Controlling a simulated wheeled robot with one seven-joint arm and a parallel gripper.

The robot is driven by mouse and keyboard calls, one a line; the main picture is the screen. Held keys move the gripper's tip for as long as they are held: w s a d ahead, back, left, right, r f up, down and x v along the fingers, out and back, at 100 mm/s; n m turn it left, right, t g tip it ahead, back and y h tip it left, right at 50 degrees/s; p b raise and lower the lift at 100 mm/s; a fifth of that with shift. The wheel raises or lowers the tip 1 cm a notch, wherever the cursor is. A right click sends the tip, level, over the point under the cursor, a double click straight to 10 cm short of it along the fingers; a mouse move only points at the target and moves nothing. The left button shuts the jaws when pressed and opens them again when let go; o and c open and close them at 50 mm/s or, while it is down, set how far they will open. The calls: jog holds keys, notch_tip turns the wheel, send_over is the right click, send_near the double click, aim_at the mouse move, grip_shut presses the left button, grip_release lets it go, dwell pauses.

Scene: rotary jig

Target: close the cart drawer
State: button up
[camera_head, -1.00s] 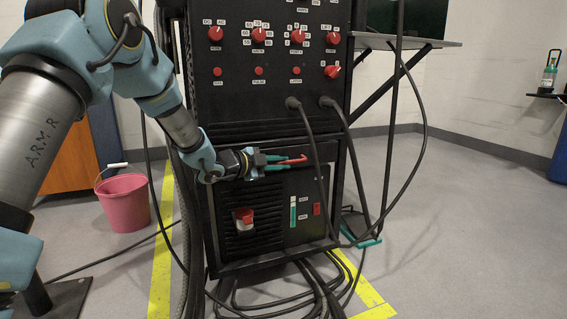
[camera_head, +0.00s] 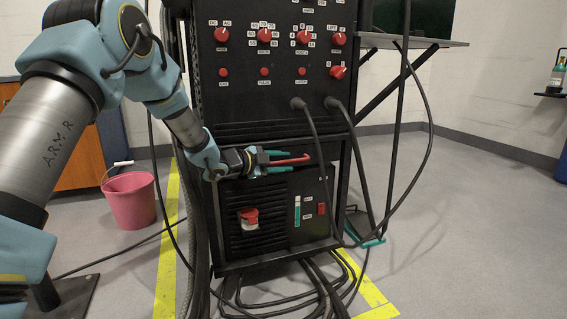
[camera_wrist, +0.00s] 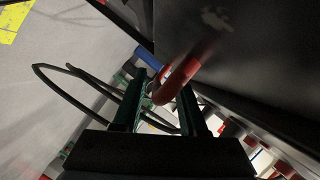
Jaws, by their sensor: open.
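The cart (camera_head: 262,105) is a tall black cabinet with red knobs. A red bar handle (camera_head: 295,160) shows in the band between its upper panel and lower unit, at the drawer. I cannot tell how far the drawer stands out. My gripper (camera_head: 279,162) reaches in from the left, its teal fingers above and below the red handle. In the wrist view, the handle (camera_wrist: 180,78) runs between the two open fingers (camera_wrist: 160,95), beside a dark flat panel (camera_wrist: 235,45). Whether the fingers touch the handle is unclear.
Black cables (camera_head: 309,140) hang down the cart's front right, close to the handle. More cables lie on the floor below. A pink bucket (camera_head: 131,203) stands at left. A shelf (camera_head: 410,41) juts out at right.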

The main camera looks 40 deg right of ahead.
jog(key=p+v, duration=0.3)
jog(key=v, duration=0.7)
jog(key=shift+a+p, duration=0.3)
jog(key=shift+a, duration=0.05)
